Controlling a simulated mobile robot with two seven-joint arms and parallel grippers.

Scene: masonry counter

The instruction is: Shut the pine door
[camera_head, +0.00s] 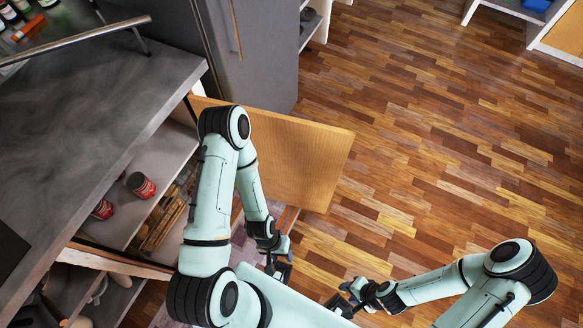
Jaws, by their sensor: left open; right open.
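The pine door (307,160) is a light wooden panel standing open, swung out from the counter's cabinet into the room. Its far end meets the cabinet near the grey tall unit. My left arm passes in front of part of the door. My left gripper (279,268) is open and empty, just this side of the door's lower edge; whether it touches the door I cannot tell. My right gripper (345,301) is open and empty, low over the floor to the right, apart from the door.
The grey counter (95,105) is at the left, and a dark grey tall unit (262,60) stands behind the door. The wooden floor (430,150) at right is clear.

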